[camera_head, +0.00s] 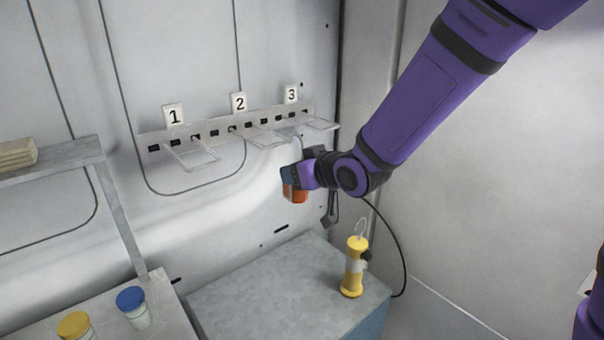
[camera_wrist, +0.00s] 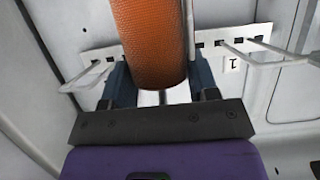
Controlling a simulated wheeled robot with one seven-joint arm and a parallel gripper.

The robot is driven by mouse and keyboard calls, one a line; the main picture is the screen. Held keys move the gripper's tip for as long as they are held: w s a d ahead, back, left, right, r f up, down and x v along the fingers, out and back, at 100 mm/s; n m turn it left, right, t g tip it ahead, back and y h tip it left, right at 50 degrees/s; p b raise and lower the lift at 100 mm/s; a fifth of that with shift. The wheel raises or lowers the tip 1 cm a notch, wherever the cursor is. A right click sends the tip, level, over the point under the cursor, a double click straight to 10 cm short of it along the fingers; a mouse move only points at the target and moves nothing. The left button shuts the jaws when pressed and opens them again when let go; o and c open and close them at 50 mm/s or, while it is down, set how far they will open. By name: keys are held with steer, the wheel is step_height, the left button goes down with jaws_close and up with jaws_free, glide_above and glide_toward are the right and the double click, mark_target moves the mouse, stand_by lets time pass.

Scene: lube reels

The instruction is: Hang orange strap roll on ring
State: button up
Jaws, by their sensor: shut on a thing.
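The metal rail (camera_head: 222,131) carries looped wire holders: one under label 1 (camera_head: 194,155), one near label 2 (camera_head: 262,136) and one near label 3 (camera_head: 322,123). The roll appears apart from them in the head view. Its hole is hidden.
A yellow bottle-like tool (camera_head: 354,268) with a wire loop on top stands on the grey metal bench (camera_head: 260,295) below. A blue-capped jar (camera_head: 132,305) and a yellow-capped jar (camera_head: 75,325) stand at the lower left. A shelf (camera_head: 70,155) juts out at left.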

steer(key=x, duration=0.7)
steer(key=shift+w+a, duration=0.2)
steer(key=shift+w, duration=0.05)
stand_by(0.7)
steer(key=shift+f, duration=0.15)
steer(key=o, duration=1.1)
